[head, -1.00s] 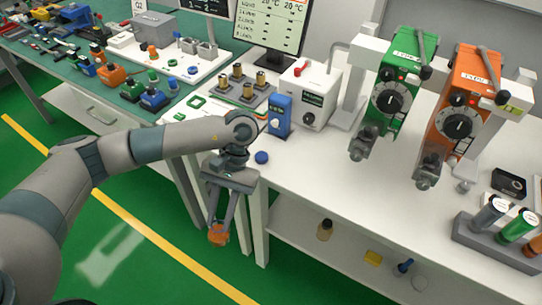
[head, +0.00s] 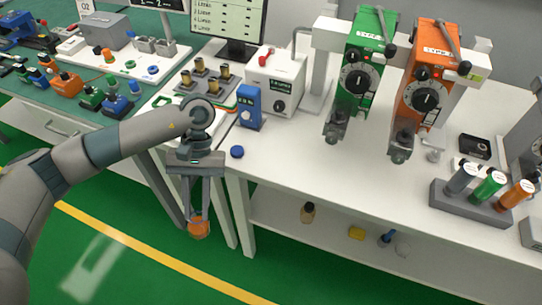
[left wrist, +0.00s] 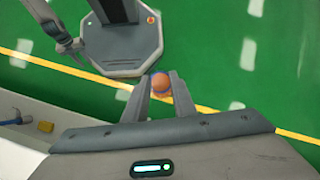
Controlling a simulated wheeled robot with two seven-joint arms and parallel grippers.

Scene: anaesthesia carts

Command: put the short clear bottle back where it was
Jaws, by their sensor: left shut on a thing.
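My left gripper (head: 198,222) points down in front of the white table's left end, below the tabletop. It is shut on a small rounded orange thing (head: 199,230). In the left wrist view this thing (left wrist: 160,86) shows a bluish patch on top, between the fingertips. I cannot tell whether it is the short clear bottle. On the lower shelf (head: 290,222) stand an amber bottle with a dark cap (head: 307,213), a yellow block (head: 356,233), a dark blue-topped thing (head: 387,238) and a pale, unclear thing (head: 403,247). My right gripper is not in view.
The white tabletop (head: 290,165) carries a blue cap (head: 237,152), a blue meter (head: 249,106), green (head: 362,70) and orange (head: 428,80) devices, and a rack (head: 470,208) of cylinders. The table leg (head: 240,215) is close right of my gripper. Green floor is open in front.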

